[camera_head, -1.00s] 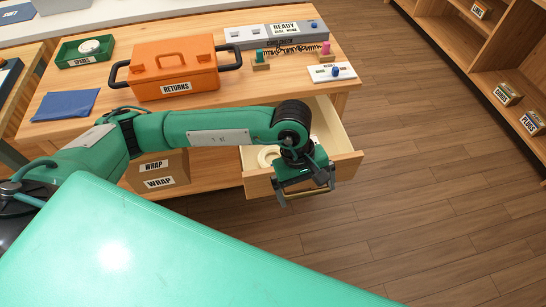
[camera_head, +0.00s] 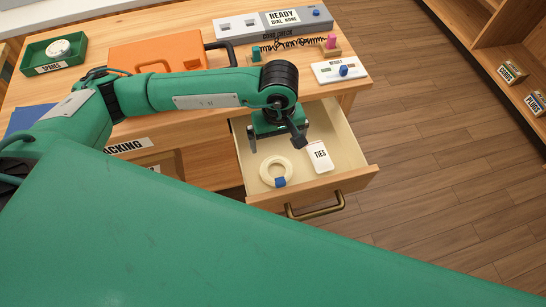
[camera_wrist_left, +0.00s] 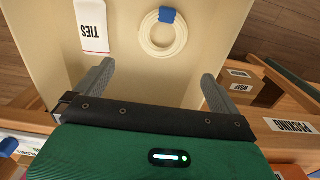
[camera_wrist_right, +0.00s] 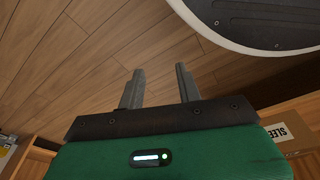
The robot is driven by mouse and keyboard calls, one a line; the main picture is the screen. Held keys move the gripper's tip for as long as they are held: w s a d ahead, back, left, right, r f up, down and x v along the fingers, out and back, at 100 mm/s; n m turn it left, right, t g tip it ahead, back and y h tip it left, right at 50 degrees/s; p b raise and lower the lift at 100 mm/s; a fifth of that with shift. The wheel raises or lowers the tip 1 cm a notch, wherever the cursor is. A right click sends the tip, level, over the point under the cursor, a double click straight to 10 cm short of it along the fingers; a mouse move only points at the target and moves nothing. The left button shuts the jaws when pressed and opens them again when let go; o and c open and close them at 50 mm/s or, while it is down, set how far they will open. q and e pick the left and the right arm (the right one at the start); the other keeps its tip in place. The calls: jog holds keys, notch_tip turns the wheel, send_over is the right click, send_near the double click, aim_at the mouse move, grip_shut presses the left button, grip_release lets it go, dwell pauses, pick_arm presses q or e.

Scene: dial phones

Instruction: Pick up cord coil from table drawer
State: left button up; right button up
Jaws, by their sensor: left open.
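The cord coil (camera_head: 264,173) is a cream ring with a blue band, lying flat in the open table drawer (camera_head: 345,181). It also shows in the left wrist view (camera_wrist_left: 147,38), ahead of the fingertips and right of their middle. My left gripper (camera_head: 276,141) is over the rear part of the drawer, open and empty, apart from the coil. In the left wrist view its two fingers (camera_wrist_left: 158,71) are wide apart. My right gripper (camera_wrist_right: 158,80) shows only in its own wrist view, fingers apart with nothing between them, above the wooden floor.
A white TIES packet (camera_head: 319,157) lies beside the coil in the drawer. The tabletop above holds an orange box (camera_head: 150,52), a green SPARES tray (camera_head: 38,71) and a white panel with a blue knob (camera_head: 330,72). Open floor (camera_head: 430,150) lies right of the drawer.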

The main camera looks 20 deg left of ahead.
pick_arm(q)
send_over(277, 172)
jog(key=f, duration=0.8)
jog(key=shift+w, duration=0.2)
jog(key=f, duration=0.1)
jog(key=f+p, duration=0.1)
jog(key=f, duration=0.3)
jog(key=shift+s, duration=0.3)
pick_arm(e)
jog(key=s+f, duration=0.1)
jog(key=s+d+f, duration=0.1)
jog(key=f, duration=0.1)
jog(key=shift+s+d+f, duration=0.1)
jog(key=shift+s, duration=0.25)
pick_arm(q)
jog(key=shift+c, duration=0.4)
jog(key=c, duration=0.7)
